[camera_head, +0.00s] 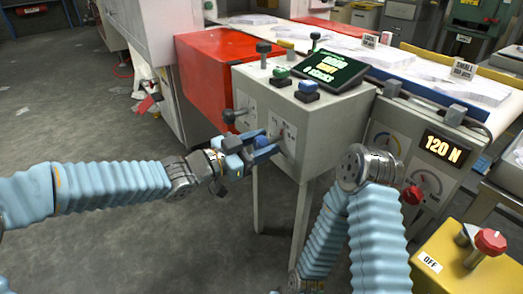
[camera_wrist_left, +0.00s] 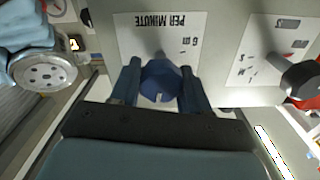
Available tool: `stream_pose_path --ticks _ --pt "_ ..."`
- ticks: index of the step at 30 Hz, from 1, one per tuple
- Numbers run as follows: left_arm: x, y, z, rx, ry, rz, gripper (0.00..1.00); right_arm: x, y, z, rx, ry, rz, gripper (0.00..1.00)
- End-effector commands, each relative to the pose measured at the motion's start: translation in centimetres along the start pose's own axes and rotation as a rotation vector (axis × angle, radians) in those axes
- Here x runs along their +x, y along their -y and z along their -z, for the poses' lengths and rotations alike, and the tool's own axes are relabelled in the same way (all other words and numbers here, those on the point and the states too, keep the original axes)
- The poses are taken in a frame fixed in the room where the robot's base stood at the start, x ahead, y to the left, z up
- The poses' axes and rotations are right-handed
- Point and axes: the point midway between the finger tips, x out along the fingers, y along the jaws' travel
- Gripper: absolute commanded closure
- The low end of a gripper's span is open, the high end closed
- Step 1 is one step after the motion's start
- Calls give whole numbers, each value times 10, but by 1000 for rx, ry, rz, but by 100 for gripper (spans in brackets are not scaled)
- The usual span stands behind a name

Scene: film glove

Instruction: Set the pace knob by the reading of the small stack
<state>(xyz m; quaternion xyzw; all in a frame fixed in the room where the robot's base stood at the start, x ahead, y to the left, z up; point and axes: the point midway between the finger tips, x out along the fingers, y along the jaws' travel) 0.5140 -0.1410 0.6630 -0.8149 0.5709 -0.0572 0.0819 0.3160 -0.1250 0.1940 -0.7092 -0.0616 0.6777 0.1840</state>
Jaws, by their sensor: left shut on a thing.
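My left gripper (camera_head: 272,148) is shut on the blue pace knob (camera_wrist_left: 160,82) on the front of the grey control box (camera_head: 300,115). In the left wrist view, its two fingers (camera_wrist_left: 160,92) sit on either side of the knob. A white line marks the knob's face, and the plate (camera_wrist_left: 172,32) behind reads "PER MINUTE", its other marks partly hidden. The small stack (camera_head: 474,91) of white sheets lies beside a "SMALL" sign (camera_head: 464,69). A display (camera_head: 441,148) below reads "120 N". My right arm is folded at lower right; its gripper is not visible.
A black knob (camera_wrist_left: 300,78) sits beside the pace knob. Green and blue buttons and a tilted screen (camera_head: 335,70) top the box; its text is hard to read. A red panel (camera_head: 212,75) stands left. A yellow box (camera_head: 455,265) with a red knob stands lower right. Floor at left is open.

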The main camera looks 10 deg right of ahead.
Motion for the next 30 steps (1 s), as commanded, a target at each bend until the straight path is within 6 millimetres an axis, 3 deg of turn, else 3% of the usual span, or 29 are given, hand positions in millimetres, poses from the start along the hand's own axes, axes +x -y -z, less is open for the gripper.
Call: stream_pose_path --ticks 9,26,27,30 --pt "0 0 -1 135 0 1 85 12 -3 -1 -1 4 3 57" --pt "0 0 0 167 1 1 85 13 -3 -1 -1 4 4 57" --pt "0 0 0 167 1 1 53 13 -3 -1 -1 4 4 57" --pt "0 0 0 167 1 1 38 13 -3 -1 -1 4 4 57"
